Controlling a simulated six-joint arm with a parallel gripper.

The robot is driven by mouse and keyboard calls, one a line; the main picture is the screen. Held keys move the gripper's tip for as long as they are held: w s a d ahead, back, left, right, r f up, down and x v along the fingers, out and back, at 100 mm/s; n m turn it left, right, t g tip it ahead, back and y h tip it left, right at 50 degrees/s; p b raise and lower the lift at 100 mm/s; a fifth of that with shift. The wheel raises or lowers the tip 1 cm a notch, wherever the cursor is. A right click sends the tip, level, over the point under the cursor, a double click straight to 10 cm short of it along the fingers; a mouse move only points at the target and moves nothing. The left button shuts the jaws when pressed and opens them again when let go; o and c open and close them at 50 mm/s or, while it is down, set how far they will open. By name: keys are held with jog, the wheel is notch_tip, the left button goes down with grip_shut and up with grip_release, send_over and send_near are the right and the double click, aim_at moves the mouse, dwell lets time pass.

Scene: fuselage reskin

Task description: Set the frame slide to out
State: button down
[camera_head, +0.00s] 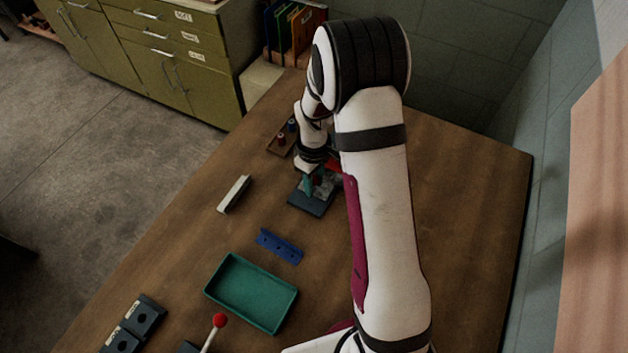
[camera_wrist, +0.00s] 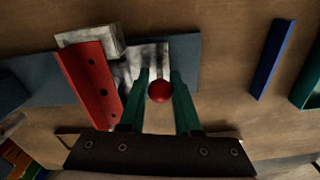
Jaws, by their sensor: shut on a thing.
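The slide fixture has a dark base (camera_head: 312,204) on the table, partly hidden under my arm in the head view. In the wrist view its base (camera_wrist: 186,62) carries a pale metal piece and a red round knob (camera_wrist: 159,92). A red plate with holes (camera_wrist: 92,84) stands beside the knob, against a grey block (camera_wrist: 94,42). My gripper (camera_head: 314,182) is low over the fixture; in the wrist view its green fingers (camera_wrist: 160,84) stand on both sides of the red knob, shut on it. I cannot read any slide position marking.
A blue bracket with holes (camera_head: 279,246) and a green tray (camera_head: 216,299) lie in front of the fixture. A white-and-black block (camera_head: 234,194) lies to its left. A red-tipped lever (camera_head: 219,321) stands near the front. A wooden rack (camera_head: 277,147) sits behind. Bare table lies right of my arm.

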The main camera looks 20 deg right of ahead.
aim_at(306, 205)
dwell(0.8)
jog(key=shift+s+a, duration=1.5)
jog(key=c, duration=0.7)
grip_release()
jog(key=shift+o, duration=0.2)
notch_tip(306, 205, up, 16)
jog(key=shift+f, duration=0.1)
